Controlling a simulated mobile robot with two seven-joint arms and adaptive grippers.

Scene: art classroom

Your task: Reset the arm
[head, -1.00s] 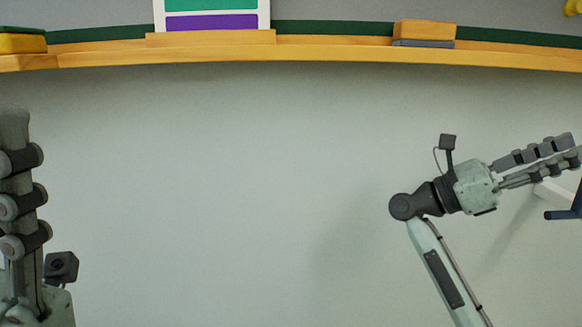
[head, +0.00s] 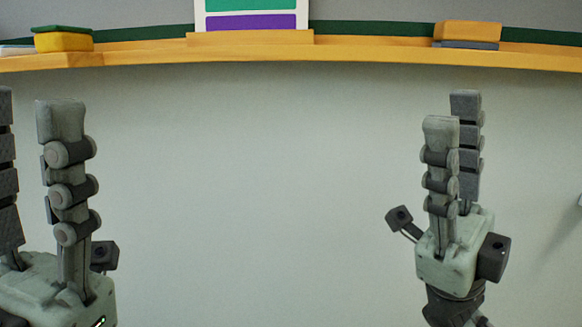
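My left gripper (head: 32,100) stands upright at the left edge of the head view. Its two fingers point up and are apart with nothing between them; the outer finger is partly cut off by the picture edge. My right gripper (head: 453,107) stands upright right of the middle, seen at an angle, with one finger partly behind the other. Its fingers look parallel and apart, and I see nothing held. Both grippers are in front of the pale wall, below the board ledge.
A wooden ledge (head: 365,54) runs across the top under a board. On it are a yellow-and-green block (head: 64,41), a card with green and purple bands (head: 250,21) and an orange-and-grey eraser (head: 467,34). The wall (head: 260,180) between my grippers is bare.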

